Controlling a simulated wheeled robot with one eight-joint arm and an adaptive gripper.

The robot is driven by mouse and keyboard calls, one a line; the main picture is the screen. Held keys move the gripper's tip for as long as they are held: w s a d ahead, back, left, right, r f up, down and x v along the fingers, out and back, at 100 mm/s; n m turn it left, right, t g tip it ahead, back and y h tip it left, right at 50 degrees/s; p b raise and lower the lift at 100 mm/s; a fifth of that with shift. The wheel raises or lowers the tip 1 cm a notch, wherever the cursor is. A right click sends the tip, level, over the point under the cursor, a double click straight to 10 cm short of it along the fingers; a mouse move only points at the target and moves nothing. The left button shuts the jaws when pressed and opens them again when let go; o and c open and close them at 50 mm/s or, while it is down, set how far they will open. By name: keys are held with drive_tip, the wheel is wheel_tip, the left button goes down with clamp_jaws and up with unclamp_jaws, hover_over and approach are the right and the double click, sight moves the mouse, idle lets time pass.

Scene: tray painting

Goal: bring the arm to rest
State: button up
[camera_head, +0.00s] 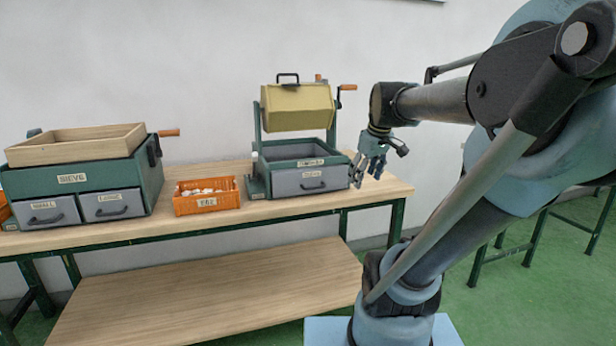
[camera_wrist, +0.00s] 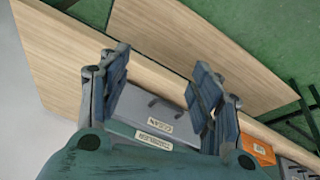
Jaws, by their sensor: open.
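My gripper (camera_head: 367,172) hangs at the right end of the bench, fingers pointing down, close to the right side of the tumbler machine (camera_head: 256,186). In the wrist view my gripper (camera_wrist: 164,62) is open, its fingers spread wide with nothing held between them. Behind the fingers lies the machine's grey drawer (camera_wrist: 165,112), shut, with a label that reads upside down as CLEAN. In the head view I cannot tell whether the fingers touch the machine.
A yellow drum (camera_head: 298,107) hangs in the machine's frame above the drawer. An orange crate (camera_head: 206,205) with pale pieces stands to its left. A green SIEVE unit (camera_head: 72,180) bears a wooden tray (camera_head: 75,152). The wooden bench's (camera_head: 385,188) right end is bare.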

drive_tip(key=s+d+f+m+g+h, duration=0.1)
drive_tip(key=s+f+m, duration=0.5)
drive_tip(key=s+f, duration=1)
drive_tip(key=shift+d+f+m+g, duration=0.3)
drive_tip(key=shift+f+m+g, duration=0.1)
drive_tip(key=shift+f, duration=0.05)
drive_tip(key=shift+w, duration=0.1)
drive_tip(key=shift+w+f, duration=0.2)
drive_tip(key=shift+w, duration=0.25)
drive_tip(key=shift+c, duration=0.5)
